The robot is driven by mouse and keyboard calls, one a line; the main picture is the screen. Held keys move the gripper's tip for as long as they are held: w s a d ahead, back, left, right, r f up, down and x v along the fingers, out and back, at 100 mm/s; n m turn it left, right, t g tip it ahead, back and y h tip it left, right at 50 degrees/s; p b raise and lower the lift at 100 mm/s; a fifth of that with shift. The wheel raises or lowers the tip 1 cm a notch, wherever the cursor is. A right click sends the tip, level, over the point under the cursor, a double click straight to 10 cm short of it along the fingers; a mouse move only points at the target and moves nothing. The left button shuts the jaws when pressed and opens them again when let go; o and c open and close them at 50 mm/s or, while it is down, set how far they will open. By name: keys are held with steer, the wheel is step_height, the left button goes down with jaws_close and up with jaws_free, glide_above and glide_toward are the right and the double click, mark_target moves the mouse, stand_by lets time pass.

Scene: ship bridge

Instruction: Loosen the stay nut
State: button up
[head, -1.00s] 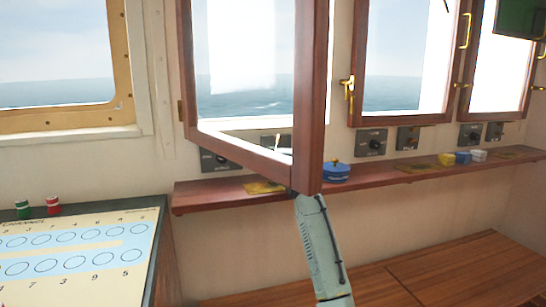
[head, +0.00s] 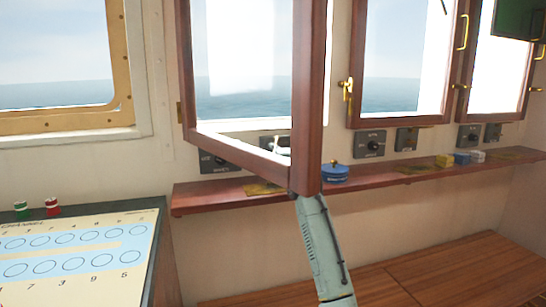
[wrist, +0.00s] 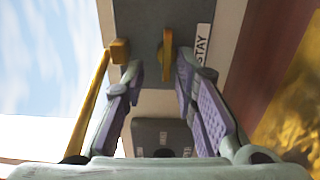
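In the wrist view a grey plate (wrist: 140,18) carries a white label reading STAY (wrist: 202,45). A brass wing-like piece, which looks like the stay nut (wrist: 167,52), stands out from the plate. A brass rod with a block at its end (wrist: 120,50) runs down along the left. My gripper (wrist: 158,72) is open. Its two purple-padded fingers point at the plate, with the nut between the tips, closer to the right finger. I cannot tell whether they touch. In the head view the open window frame mostly hides my gripper and the nut.
The open wooden window (head: 308,100) hangs in front of my arm. A channel board (head: 80,250) stands at lower left.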

steer(key=shift+o, duration=0.5)
steer(key=shift+a+f, duration=0.2)
steer(key=shift+s, duration=0.1)
steer(key=shift+s+d, duration=0.1)
steer(key=shift+s, duration=0.25)
steer(key=v, duration=1.1)
steer(key=shift+d+r, duration=0.1)
steer(key=shift+r, duration=0.05)
